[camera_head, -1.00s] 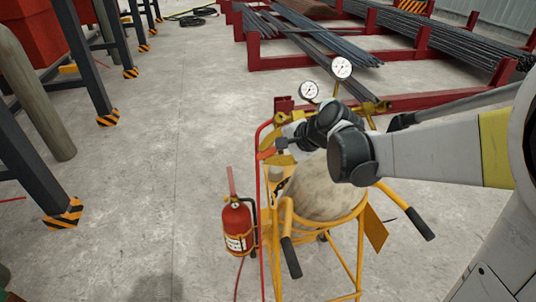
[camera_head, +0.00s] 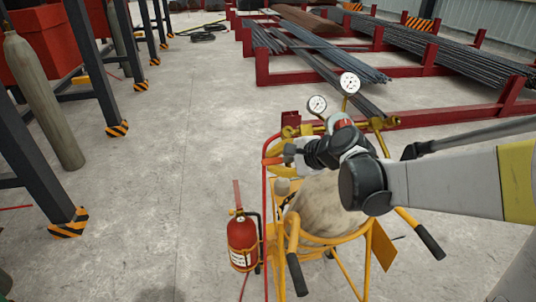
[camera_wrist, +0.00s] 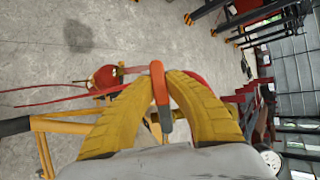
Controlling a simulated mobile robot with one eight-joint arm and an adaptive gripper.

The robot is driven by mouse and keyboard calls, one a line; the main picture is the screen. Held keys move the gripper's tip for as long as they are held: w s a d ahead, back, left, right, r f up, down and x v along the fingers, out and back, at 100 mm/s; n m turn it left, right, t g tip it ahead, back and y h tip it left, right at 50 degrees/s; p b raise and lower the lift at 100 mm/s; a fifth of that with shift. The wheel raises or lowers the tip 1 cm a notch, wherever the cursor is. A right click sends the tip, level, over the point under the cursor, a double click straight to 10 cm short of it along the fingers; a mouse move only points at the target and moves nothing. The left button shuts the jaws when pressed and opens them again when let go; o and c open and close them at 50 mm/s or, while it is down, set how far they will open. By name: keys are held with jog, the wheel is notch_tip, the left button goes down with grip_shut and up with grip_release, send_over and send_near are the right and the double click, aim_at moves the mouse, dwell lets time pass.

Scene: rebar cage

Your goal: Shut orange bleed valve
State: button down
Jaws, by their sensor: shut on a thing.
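The orange bleed valve handle (camera_wrist: 159,85) is between the two yellow fingers of my gripper (camera_wrist: 162,82) in the wrist view, and they are shut on it near its rounded end. In the head view my gripper (camera_head: 288,153) is at the left side of the yellow cart's top, near the red hose. My own wrist hides most of the valve there. The valve body and its pipe cannot be made out clearly.
A yellow cart (camera_head: 292,235) carries a tan cylinder (camera_head: 325,208). Two gauges (camera_head: 317,104) (camera_head: 350,83) rise behind my wrist. Red racks (camera_head: 262,65) with rebar stand behind.

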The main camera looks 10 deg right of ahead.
jog(key=c, duration=1.4)
grip_release()
jog(key=shift+w, duration=0.1)
jog(key=v, duration=1.2)
jog(key=s+f+n+h+b, duration=0.2)
jog(key=s+f+n+b, duration=0.1)
jog(key=s+f+n, duration=0.2)
jog(key=s+f+n+g+h+b, duration=0.1)
jog(key=s+f+n+h+b, duration=0.1)
jog(key=s+f+n, duration=0.3)
jog(key=s+f+n+g+h+b, duration=0.1)
jog(key=s+f+n+h+b, duration=0.1)
jog(key=s+f+n+b, duration=0.2)
jog(key=shift+s+a+f+n, duration=0.15)
jog(key=shift+s+f+n, duration=0.1)
jog(key=shift+f, duration=0.3)
jog(key=shift+s+a+f+n, duration=0.15)
jog(key=shift+f+n, duration=0.15)
jog(key=shift+f, duration=0.3)
jog(key=shift+s+a+f+n, duration=0.1)
jog(key=shift+s+f+n, duration=0.15)
jog(key=shift+f, duration=0.3)
